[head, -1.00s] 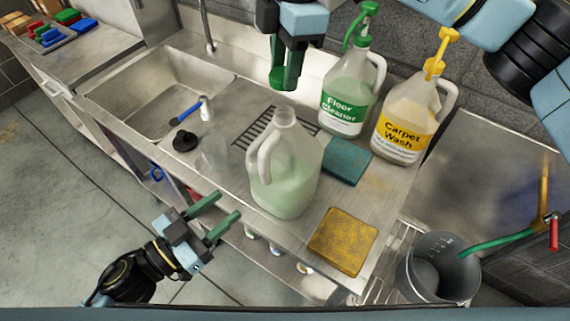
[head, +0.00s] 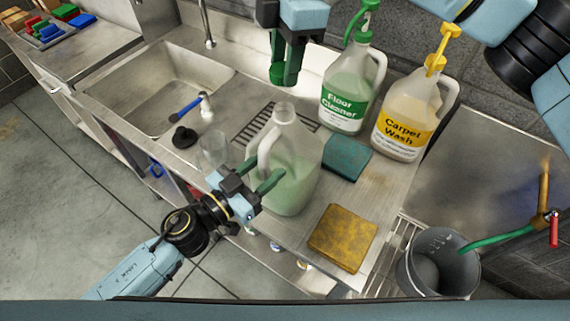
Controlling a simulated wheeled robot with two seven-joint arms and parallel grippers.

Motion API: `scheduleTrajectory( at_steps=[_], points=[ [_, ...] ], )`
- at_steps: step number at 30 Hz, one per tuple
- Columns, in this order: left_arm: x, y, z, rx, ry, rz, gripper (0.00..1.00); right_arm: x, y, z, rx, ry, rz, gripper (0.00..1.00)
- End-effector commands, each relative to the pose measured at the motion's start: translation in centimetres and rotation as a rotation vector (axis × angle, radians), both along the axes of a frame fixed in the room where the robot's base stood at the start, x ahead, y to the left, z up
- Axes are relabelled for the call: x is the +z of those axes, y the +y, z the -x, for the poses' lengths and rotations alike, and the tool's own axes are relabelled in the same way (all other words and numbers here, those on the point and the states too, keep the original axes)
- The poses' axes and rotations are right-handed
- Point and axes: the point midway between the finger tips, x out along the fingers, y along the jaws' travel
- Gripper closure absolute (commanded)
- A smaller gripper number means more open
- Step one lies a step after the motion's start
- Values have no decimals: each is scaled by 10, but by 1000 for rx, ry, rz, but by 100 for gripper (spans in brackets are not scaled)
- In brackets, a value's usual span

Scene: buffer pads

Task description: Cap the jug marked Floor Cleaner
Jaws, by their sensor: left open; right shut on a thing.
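The jug marked Floor Cleaner (head: 346,92) stands upright at the back with a green pump top on it. An open-necked jug (head: 293,185) of pale green liquid stands in front on the steel counter, with no label in sight. My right gripper (head: 284,75) is above and behind its neck, shut on a small dark green thing mostly hidden between the green fingers; I cannot tell its shape well. My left gripper (head: 268,168) is open at the left side of the open jug, its fingers by the handle and body. I cannot tell whether they touch it.
A Carpet Wash jug (head: 407,116) with a yellow pump stands at the right. A teal pad (head: 347,158) and a yellow pad (head: 343,239) lie nearby. A clear glass (head: 213,150), black stopper (head: 184,137) and blue-handled brush (head: 190,107) are by the sink (head: 160,95).

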Motion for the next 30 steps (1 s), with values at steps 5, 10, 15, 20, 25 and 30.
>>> scheduleTrajectory(
  at_steps=[5, 10, 15, 20, 25, 30],
  points=[
    [0, -2, -1, 0, 0, 0, 56, 0, 0, 0, 0, 0, 0, 82],
    [0, -1, -1, 0, 0, 0, 59, 0, 0, 0, 0, 0, 0, 82],
    [0, -1, -1, 0, 0, 0, 81, 0, 0, 0, 0, 0, 0, 82],
    [0, -1, -1, 0, 0, 0, 100, 0, 0, 0, 0, 0, 0, 82],
    [0, -1, -1, 0, 0, 0, 100, 0, 0, 0, 0, 0, 0, 82],
    [0, -1, -1, 0, 0, 0, 100, -18, -1, 0, -1, 4, 2, 82]
  ],
)
